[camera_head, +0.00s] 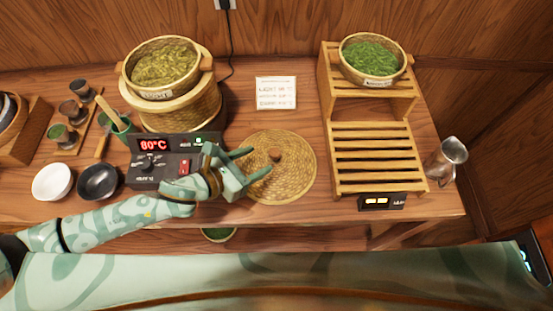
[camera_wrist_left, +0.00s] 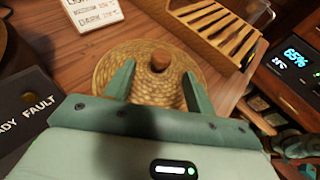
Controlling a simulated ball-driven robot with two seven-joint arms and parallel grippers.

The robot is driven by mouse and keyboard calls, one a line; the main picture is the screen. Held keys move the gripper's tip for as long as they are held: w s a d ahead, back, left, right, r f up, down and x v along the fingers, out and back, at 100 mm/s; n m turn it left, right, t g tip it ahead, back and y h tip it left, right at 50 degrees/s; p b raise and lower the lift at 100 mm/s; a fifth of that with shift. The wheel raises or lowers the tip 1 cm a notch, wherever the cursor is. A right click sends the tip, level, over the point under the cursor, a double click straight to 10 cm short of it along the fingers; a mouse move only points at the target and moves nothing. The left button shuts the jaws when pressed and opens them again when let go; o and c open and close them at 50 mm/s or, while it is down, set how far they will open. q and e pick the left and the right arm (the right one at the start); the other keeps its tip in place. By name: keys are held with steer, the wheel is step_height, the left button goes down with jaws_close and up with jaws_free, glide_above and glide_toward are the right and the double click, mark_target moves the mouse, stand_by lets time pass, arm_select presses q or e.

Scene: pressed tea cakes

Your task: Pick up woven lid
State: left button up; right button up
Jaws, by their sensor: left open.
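The woven lid (camera_head: 290,180) is a round, flat straw disc with a brown wooden knob (camera_head: 275,155) at its middle. It lies on the wooden table, right of the control box. My left gripper (camera_head: 260,163) is open over the left part of the lid, its two fingers pointing toward the knob. In the left wrist view the lid (camera_wrist_left: 112,68) lies beyond the fingers, and the knob (camera_wrist_left: 160,60) shows between and past the fingertips (camera_wrist_left: 160,84). Nothing is between the fingers. My right gripper is not in view.
A slatted wooden rack (camera_head: 372,157) stands close on the right. A white card (camera_head: 276,92) lies behind. A metal jug (camera_head: 447,160) stands far right.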

mark_target(273, 153)
arm_select(q)
steer(key=b+x, duration=0.1)
steer(key=x, duration=0.8)
steer(key=shift+s+d, duration=0.1)
steer(key=shift+r, duration=0.1)
steer(key=c, duration=1.1)
